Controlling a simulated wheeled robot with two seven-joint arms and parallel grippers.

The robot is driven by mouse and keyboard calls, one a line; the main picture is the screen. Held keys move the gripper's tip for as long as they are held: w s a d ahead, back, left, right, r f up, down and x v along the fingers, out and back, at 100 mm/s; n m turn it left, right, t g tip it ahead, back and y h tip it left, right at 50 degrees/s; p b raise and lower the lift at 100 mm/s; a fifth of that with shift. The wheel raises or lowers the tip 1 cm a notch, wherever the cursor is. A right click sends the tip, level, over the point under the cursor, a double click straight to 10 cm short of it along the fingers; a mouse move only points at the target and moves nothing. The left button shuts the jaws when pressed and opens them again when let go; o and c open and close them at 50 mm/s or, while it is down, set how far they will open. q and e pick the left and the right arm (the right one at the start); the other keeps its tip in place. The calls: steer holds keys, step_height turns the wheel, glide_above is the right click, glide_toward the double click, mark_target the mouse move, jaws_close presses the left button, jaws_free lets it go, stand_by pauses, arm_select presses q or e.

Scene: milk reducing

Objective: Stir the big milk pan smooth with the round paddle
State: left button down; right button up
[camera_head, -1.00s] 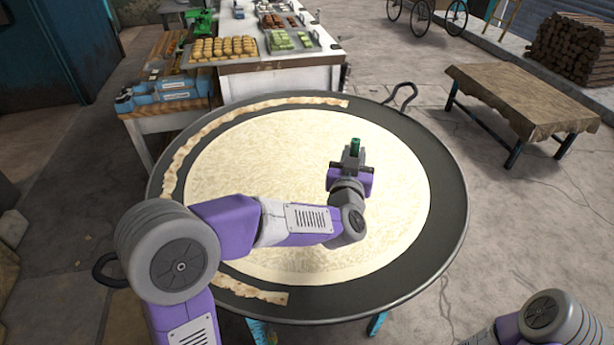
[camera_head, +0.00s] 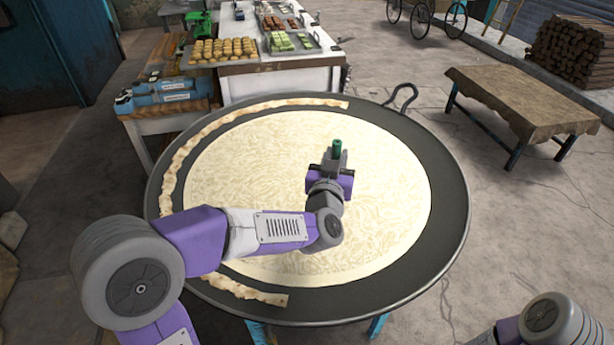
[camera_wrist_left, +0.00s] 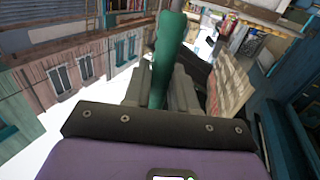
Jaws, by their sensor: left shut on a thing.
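The big milk pan (camera_head: 447,230) is a wide dark round pan holding a pool of creamy milk (camera_head: 395,185) with swirl marks on its surface. My left gripper (camera_head: 337,157) is over the middle of the milk, shut on the green handle (camera_head: 337,146) of a tool. The green handle also shows in the left wrist view (camera_wrist_left: 168,55), upright between the fingers. The paddle's round end is hidden below the gripper and arm, so I cannot tell how deep it sits. My right gripper is out of view; only part of my right arm shows at the lower right.
Pale crusted strips (camera_head: 180,165) lie along the pan's left rim. A loop handle (camera_head: 402,96) sticks out at its back right. A white counter (camera_head: 290,80) with sweet trays stands behind. A cloth-covered table (camera_head: 525,95) stands at right, with open floor between.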

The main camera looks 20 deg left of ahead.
arm_select(q)
steer(key=shift+r+p, duration=3.6)
steer(key=shift+r, duration=0.8)
step_height(320, 180, up, 4)
steer(key=p, duration=0.3)
steer(key=shift+f, duration=0.35)
